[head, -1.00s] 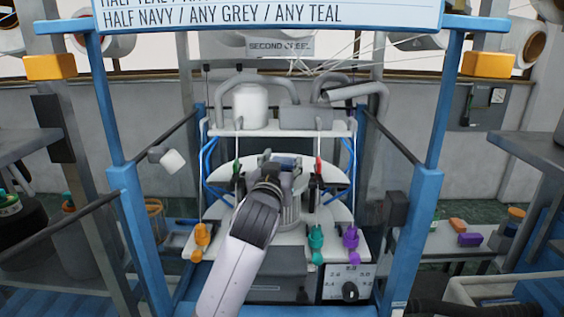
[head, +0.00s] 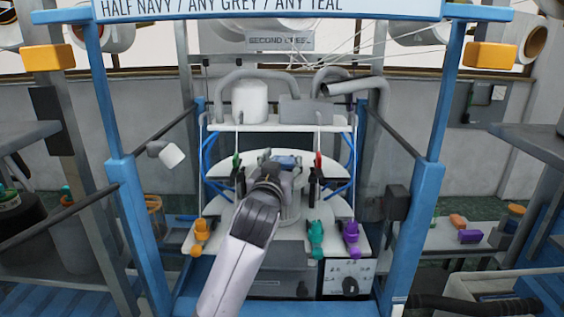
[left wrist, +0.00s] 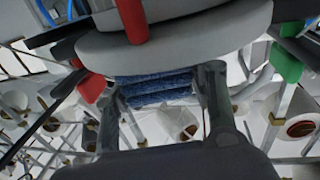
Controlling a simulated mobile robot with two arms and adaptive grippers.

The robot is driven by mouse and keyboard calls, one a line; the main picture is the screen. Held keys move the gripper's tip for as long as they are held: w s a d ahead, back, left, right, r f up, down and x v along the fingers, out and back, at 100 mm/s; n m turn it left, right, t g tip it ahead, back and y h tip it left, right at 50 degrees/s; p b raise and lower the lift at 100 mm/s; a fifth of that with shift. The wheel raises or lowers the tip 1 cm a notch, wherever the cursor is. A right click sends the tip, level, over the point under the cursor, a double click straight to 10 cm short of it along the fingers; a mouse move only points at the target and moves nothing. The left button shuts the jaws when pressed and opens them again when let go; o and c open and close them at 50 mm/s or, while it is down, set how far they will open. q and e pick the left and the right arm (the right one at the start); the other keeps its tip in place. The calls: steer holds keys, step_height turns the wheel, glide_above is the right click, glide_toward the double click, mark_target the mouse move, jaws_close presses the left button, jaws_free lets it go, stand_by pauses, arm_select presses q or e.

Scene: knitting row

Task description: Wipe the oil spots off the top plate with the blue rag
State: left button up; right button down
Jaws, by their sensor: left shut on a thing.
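The blue rag (head: 287,161) shows as a small blue patch at my left gripper (head: 275,163), in the middle of the machine. In the left wrist view the folded blue rag (left wrist: 155,88) lies between the two fingers of the left gripper (left wrist: 160,95), which is shut on it. The top plate (head: 222,172) is a pale round disc around and behind the gripper. A pale round part of the machine (left wrist: 205,32) lies right above the rag in the left wrist view; I cannot tell whether they touch. I make out no oil spots. My right gripper is not in view.
Green (head: 236,160) and red (head: 319,160) pieces flank the gripper. Orange (head: 201,236), teal (head: 316,240) and purple (head: 351,238) pieces stand along the machine's front. Blue posts (head: 428,210) frame both sides. Thin yarns (head: 315,50) run above.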

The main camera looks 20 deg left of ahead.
arm_select(q)
steer(key=shift+f, duration=0.45)
